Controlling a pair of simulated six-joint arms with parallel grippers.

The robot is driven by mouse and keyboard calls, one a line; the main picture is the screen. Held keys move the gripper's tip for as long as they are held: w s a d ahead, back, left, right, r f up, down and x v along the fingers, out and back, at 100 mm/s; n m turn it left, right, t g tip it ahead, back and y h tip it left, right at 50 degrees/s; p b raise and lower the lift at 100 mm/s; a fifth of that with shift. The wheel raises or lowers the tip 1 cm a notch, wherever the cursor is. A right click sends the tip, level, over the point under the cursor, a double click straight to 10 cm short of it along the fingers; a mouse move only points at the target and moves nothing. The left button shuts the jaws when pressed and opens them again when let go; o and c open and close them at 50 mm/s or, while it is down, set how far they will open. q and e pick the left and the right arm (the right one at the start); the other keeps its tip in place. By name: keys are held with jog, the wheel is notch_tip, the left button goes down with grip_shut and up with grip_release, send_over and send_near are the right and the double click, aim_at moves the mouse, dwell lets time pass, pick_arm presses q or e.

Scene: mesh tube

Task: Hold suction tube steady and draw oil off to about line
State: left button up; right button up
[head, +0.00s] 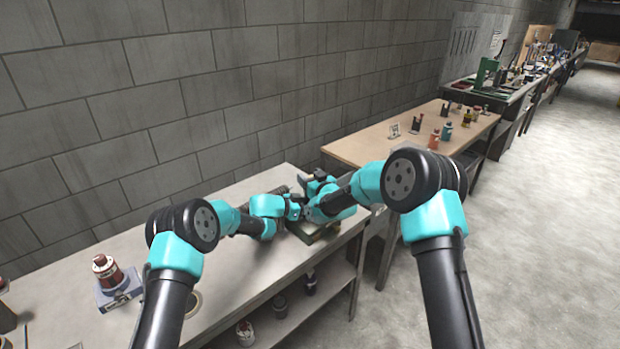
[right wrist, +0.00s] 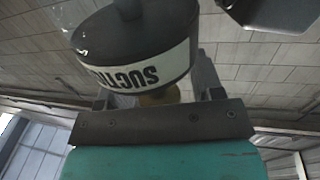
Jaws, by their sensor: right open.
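In the right wrist view, a dark round body with a white band lettered "SUCTI…" (right wrist: 140,72), upside down, sits close in front of my right gripper (right wrist: 158,92). A brownish neck (right wrist: 160,97) shows under the band, between the two fingers. The fingers stand apart. I cannot tell whether either touches it. In the head view my right gripper (head: 312,212) reaches in over the far end of the bench. My left gripper (head: 292,208) is close beside it, its jaws too small and covered to read. The tube and any oil line cannot be made out.
A dark tray-like base (head: 318,234) lies under the grippers on the near workbench (head: 235,235). A red bottle (head: 105,270) stands on a grey-blue block at left. A second table (head: 365,148) with several bottles is beyond. The block wall runs close behind the bench.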

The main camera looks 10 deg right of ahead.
jog(key=shift+c, duration=0.2)
grip_shut()
jog(key=shift+r, duration=0.5)
jog(key=shift+o, duration=0.2)
grip_release()
jog(key=shift+s, duration=0.1)
jog(key=v, duration=1.2)
